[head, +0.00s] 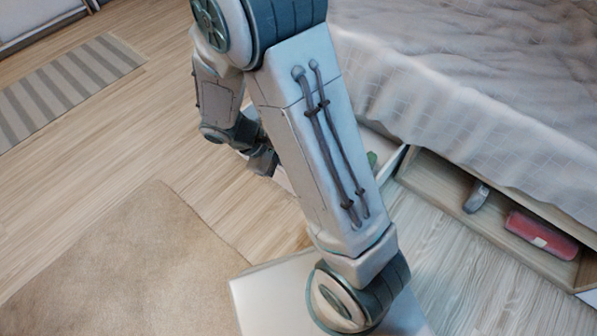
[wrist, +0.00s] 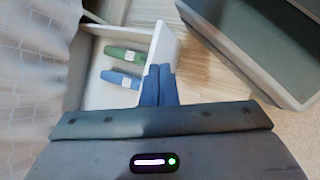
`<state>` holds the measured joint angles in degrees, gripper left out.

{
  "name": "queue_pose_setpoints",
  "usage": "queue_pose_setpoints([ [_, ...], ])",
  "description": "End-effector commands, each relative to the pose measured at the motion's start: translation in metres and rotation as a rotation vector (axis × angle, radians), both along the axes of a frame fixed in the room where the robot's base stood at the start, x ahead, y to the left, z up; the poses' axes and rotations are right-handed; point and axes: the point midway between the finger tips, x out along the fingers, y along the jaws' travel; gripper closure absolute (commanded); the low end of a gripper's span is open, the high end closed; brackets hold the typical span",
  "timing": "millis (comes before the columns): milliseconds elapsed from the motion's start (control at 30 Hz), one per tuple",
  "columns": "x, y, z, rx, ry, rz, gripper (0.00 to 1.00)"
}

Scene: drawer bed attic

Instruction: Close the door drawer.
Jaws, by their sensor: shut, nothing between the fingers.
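The drawer stands pulled out from under the bed, with its white front panel (wrist: 163,48) showing in the wrist view. Inside lie a green item (wrist: 125,55) and a blue item (wrist: 121,79). In the head view my arm hides most of the drawer; part of its side wall (head: 393,163) and a bit of green show beside the arm. My gripper (wrist: 160,72) is shut and empty, its fingertips close to the front panel's outer lower end in the wrist view. I cannot tell whether they touch it. In the head view my gripper (head: 264,163) is low beside the drawer.
The bed (head: 480,80) with its hanging cover is at the right. Below it an open compartment holds a red item (head: 541,235) and a grey item (head: 477,197). A beige rug (head: 120,270) and a striped rug (head: 65,90) lie on the open wooden floor at left.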

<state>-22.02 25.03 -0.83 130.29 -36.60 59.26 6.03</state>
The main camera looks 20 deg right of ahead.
Motion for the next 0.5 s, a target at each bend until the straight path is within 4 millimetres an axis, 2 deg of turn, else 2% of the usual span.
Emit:
queue_pose_setpoints([
  [300,0.025,0.019,-0.064,-0.239,0.170,0.362,1.00],
  [500,0.034,0.034,-0.111,-0.378,0.254,0.599,1.00],
])
